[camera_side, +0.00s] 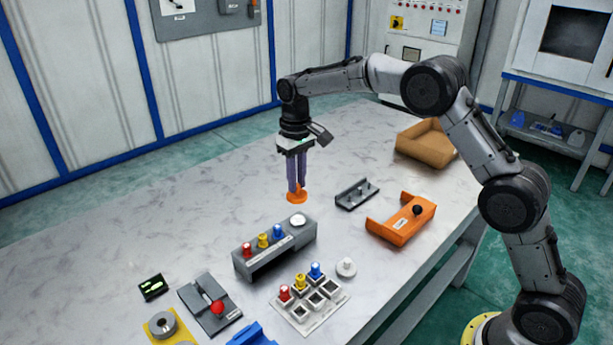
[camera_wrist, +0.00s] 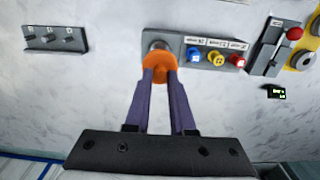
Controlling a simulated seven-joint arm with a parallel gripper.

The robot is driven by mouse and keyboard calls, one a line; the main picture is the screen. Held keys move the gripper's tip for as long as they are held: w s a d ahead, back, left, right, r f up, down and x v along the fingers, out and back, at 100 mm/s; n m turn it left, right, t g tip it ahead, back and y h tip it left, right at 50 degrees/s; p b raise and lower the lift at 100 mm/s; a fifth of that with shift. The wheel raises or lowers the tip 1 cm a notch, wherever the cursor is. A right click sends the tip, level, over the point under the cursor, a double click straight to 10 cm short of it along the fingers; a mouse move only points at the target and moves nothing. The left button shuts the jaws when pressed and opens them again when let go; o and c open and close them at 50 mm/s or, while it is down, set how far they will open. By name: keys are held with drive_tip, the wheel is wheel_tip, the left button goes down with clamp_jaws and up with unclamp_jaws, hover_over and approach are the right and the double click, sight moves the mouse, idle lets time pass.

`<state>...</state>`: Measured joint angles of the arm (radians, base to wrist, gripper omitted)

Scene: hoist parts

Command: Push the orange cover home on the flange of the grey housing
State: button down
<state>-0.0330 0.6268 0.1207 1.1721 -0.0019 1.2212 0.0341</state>
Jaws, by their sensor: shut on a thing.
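The orange cover (camera_side: 297,198) is a small round piece held between the fingertips of my gripper (camera_side: 297,188). In the wrist view the cover (camera_wrist: 159,75) sits between the two purple fingers (camera_wrist: 159,82). The grey housing (camera_side: 283,251) is a long box on the table with red, yellow and blue knobs and a pale round flange (camera_side: 298,220) at its right end. The cover is raised and apart from the flange in the side view. In the wrist view the cover hides part of the flange (camera_wrist: 159,45); the gap between them cannot be judged there.
A dark bracket with pegs (camera_side: 356,194) and an orange tray-like part (camera_side: 401,220) lie to the right. A white socket block (camera_side: 310,304) and a pale knob (camera_side: 346,267) stand in front. A lever unit (camera_side: 209,304) is at front left. The table's left back is clear.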

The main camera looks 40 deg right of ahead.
sight(297, 194)
drive_tip(key=shift+f, duration=3.3)
drive_tip(key=shift+f, duration=0.65)
idle(2.4)
drive_tip(key=c, duration=0.7)
unclamp_jaws()
drive_tip(key=shift+r, duration=0.1)
drive_tip(key=shift+r, duration=3.45)
